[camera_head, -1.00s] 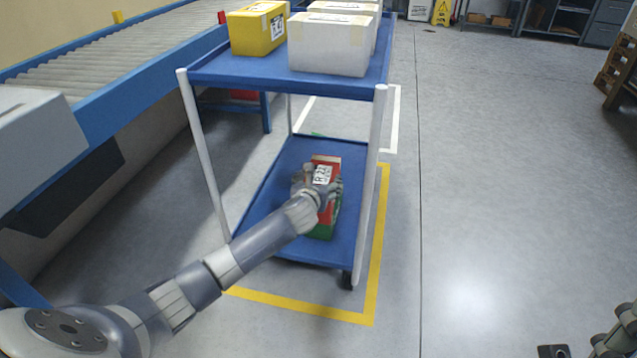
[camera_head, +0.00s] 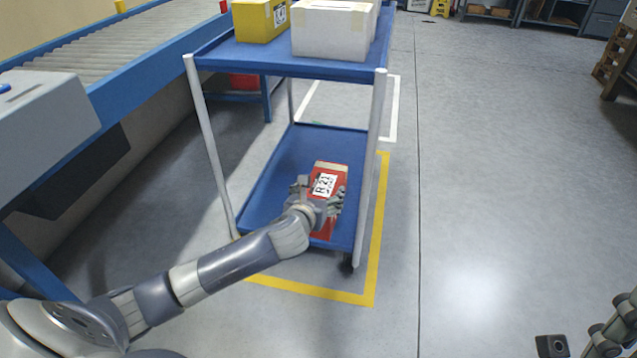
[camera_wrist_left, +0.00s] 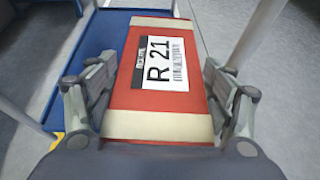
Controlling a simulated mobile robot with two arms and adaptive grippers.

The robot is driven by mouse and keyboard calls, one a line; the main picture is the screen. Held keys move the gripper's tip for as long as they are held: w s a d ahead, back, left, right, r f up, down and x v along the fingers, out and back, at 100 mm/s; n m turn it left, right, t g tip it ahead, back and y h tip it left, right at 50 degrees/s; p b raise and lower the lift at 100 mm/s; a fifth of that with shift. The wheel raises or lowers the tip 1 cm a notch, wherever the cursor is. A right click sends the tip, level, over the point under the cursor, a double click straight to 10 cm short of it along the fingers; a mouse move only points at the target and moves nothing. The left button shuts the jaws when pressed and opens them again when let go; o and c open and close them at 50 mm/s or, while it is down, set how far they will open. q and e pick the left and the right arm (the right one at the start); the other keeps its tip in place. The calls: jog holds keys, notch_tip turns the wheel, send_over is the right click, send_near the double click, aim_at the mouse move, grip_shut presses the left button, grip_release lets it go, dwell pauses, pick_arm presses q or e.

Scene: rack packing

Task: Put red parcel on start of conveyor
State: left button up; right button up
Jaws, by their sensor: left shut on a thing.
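The red parcel (camera_head: 328,176) has cream tape at its ends and a white label reading R 21. It is at the cart's lower blue shelf, near the front edge. My left gripper (camera_head: 318,200) is shut on it, with the fingers on its two sides. The left wrist view shows the parcel (camera_wrist_left: 160,100) filling the space between the fingers of the gripper (camera_wrist_left: 158,95). I cannot tell whether the parcel still touches the shelf. The roller conveyor (camera_head: 150,50) runs along the left.
The cart's top shelf (camera_head: 225,58) carries a yellow parcel (camera_head: 258,20) and white parcels (camera_head: 330,32). A grey box-shaped unit (camera_head: 45,115) is at the left by the conveyor. Floor to the right is clear.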

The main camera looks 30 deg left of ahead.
pick_arm(q)
jog(key=s+d+r+m+h, duration=0.1)
jog(key=s+d+r, duration=0.1)
jog(key=s+d, duration=0.3)
jog(key=s+d+r+m+h, duration=0.1)
jog(key=s+d+r, duration=0.2)
jog(key=s, duration=1)
jog(key=d, duration=0.3)
jog(key=shift+s+d+r+h, duration=0.15)
jog(key=shift+s+d+h, duration=0.05)
jog(key=shift+h, duration=0.2)
jog(key=shift+a, duration=0.1)
